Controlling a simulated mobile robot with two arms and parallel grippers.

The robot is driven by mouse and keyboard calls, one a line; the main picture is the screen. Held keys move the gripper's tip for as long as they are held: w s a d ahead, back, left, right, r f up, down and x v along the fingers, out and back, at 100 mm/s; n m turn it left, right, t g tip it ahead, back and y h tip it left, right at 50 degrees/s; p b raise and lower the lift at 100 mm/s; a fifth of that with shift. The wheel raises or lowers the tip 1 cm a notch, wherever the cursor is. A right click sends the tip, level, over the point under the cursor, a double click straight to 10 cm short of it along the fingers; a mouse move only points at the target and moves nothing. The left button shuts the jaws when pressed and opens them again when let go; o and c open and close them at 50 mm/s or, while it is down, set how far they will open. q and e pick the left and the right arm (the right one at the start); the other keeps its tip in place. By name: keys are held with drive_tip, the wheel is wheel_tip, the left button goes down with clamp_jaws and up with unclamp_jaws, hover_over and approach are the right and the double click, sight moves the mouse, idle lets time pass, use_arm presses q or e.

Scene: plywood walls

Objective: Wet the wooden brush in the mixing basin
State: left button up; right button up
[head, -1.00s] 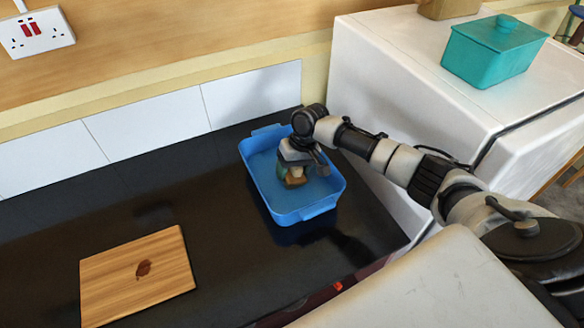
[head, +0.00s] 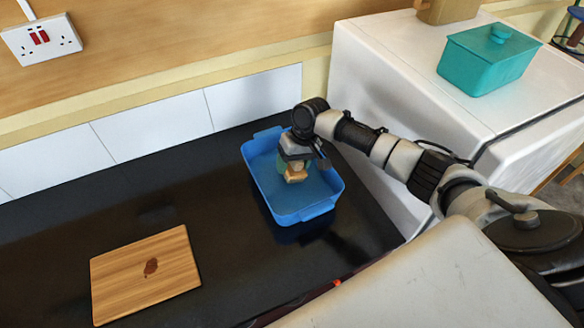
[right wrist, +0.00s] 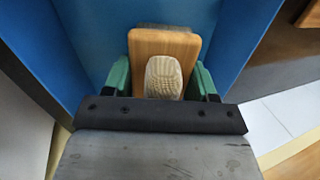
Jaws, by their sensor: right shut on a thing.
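The mixing basin (head: 262,185) is a blue rectangular tub with end handles on the dark counter. My right gripper (head: 293,165) points down inside it, over its floor. The gripper is shut on the wooden brush (head: 295,176), whose light wood shows below the fingers. In the right wrist view the brush (right wrist: 187,47) sits between the green fingers (right wrist: 164,80), with a pale ribbed part towards the camera. Blue basin walls (right wrist: 90,35) surround it there. The brush's underside is hidden, so I cannot tell whether it touches the basin floor or any water. My left gripper does not show.
A wooden board (head: 145,275) with a dark reddish stain lies on the counter at the left front. A teal lidded box (head: 488,62) stands on the white appliance (head: 400,65) right of the basin. The black counter (head: 130,225) between board and basin is clear.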

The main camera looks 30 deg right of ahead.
drive_tip(key=shift+r+p, duration=2.6)
drive_tip(key=shift+r, duration=0.2)
drive_tip(key=shift+r+p, duration=0.6)
drive_tip(key=shift+r, duration=0.5)
drive_tip(key=shift+r, duration=2.05)
drive_tip(key=shift+f, duration=0.15)
